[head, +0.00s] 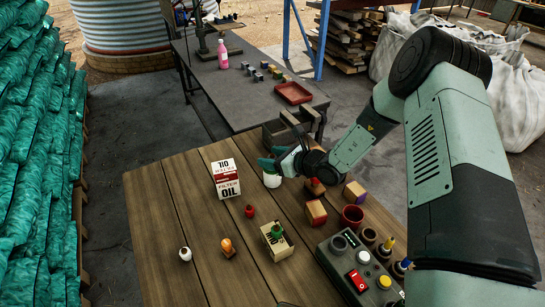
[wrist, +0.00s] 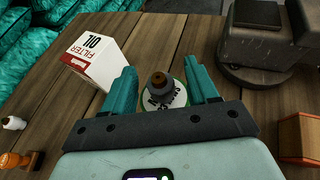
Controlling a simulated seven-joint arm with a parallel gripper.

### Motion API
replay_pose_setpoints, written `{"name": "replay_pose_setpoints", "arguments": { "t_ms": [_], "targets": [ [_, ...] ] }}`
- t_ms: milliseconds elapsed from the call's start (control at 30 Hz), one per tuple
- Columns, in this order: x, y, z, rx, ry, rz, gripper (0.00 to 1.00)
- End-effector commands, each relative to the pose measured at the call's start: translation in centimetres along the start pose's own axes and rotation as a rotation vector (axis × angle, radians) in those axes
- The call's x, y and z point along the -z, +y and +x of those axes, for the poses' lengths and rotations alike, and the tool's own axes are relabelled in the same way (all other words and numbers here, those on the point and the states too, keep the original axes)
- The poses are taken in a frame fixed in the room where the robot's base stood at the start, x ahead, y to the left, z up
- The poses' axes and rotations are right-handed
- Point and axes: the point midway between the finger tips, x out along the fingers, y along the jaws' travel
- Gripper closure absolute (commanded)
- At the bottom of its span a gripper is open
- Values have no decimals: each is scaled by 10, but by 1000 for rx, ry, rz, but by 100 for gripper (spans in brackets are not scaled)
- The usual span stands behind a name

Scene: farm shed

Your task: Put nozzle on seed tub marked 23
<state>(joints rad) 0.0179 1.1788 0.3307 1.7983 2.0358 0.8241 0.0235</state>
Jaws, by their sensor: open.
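My gripper (head: 270,165) is open, with its teal fingers low over the wooden table. In the wrist view, a dark grey piece with a brown top, which looks like the nozzle (wrist: 158,83), stands between the fingers (wrist: 162,90). It appears over a round white tub top (wrist: 178,97) with a green rim and dark lettering. Whether it is seated there is unclear. In the head view the white tub (head: 272,180) shows below the fingers, partly hidden by them.
An oil filter carton (head: 226,180) stands just left of my gripper. A grey vise (head: 290,130) is behind. Wooden blocks (head: 317,212), a dark red cup (head: 352,217) and a control box (head: 350,270) crowd the right. A cream box (head: 277,243) stands in front.

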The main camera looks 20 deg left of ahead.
Motion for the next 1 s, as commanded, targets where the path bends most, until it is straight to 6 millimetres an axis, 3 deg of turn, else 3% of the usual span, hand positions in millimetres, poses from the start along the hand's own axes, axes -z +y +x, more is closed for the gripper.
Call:
{"name": "replay_pose_setpoints", "arguments": {
  "t_ms": [233, 700, 1000],
  "targets": [
    [-3, -1, -9, 1, 1, 2, 41],
    [-3, -1, -101, 2, 1, 0, 41],
    [-3, 0, -122, 0, 0, 1, 41]
  ]
}}
